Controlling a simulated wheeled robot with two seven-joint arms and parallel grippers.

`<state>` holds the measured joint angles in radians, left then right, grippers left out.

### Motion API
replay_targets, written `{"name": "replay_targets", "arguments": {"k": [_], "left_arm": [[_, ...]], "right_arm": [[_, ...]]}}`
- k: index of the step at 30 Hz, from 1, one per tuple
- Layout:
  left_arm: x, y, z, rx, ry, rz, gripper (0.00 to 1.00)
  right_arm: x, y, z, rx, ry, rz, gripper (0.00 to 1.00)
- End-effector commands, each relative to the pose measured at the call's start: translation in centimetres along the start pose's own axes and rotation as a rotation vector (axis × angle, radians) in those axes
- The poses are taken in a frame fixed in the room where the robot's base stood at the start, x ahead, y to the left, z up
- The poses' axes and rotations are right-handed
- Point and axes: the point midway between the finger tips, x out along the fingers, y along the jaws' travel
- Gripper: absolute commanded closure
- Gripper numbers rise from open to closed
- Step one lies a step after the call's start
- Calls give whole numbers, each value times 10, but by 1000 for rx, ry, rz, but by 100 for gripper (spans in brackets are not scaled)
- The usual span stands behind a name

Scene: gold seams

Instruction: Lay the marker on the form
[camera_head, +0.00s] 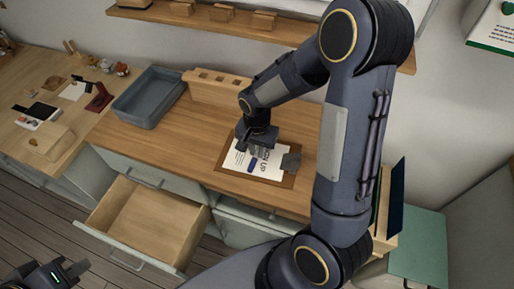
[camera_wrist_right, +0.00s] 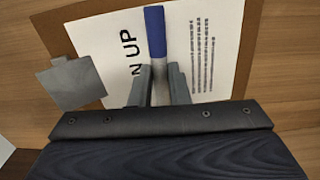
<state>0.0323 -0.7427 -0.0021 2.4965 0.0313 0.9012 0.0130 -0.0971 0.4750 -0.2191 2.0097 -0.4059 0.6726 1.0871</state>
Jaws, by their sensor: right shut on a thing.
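The marker (camera_wrist_right: 156,32) has a blue end and a paler body, seen between the fingers of my right gripper (camera_wrist_right: 160,88). My right gripper is shut on it. The blue end also shows in the head view (camera_head: 252,164), below the right gripper (camera_head: 256,152). The form (camera_wrist_right: 215,45) is a white printed sheet on a brown clipboard with a grey clip; the form also shows in the head view (camera_head: 270,168). The marker is over the form; I cannot tell whether it touches the paper. My left gripper (camera_head: 52,275) is at the bottom left, far from the form, partly cut off.
The clipboard (camera_head: 225,168) lies on a wooden counter (camera_head: 185,140). A grey-blue tray (camera_head: 148,98) and a wooden slotted block (camera_head: 215,88) stand left of it. An open drawer (camera_head: 145,222) juts out below the counter. A shelf (camera_head: 215,22) runs above. A cluttered desk is at left.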

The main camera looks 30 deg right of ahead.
Motion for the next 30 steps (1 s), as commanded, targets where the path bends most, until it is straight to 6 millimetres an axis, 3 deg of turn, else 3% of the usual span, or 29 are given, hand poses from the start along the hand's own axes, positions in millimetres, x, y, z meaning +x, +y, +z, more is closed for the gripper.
{"name": "replay_targets", "arguments": {"k": [6,7,13,23,30], "left_arm": [[0,0,0,0,0,0,100],[0,0,0,0,0,0,100],[0,0,0,0,0,0,100],[0,0,0,0,0,0,100],[1,0,0,0,0,0,100]], "right_arm": [[0,0,0,0,0,0,100],[0,0,0,0,0,0,83],[0,0,0,0,0,0,59],[-6,-1,0,0,2,-3,59],[-44,-1,-1,0,4,-5,59]]}}
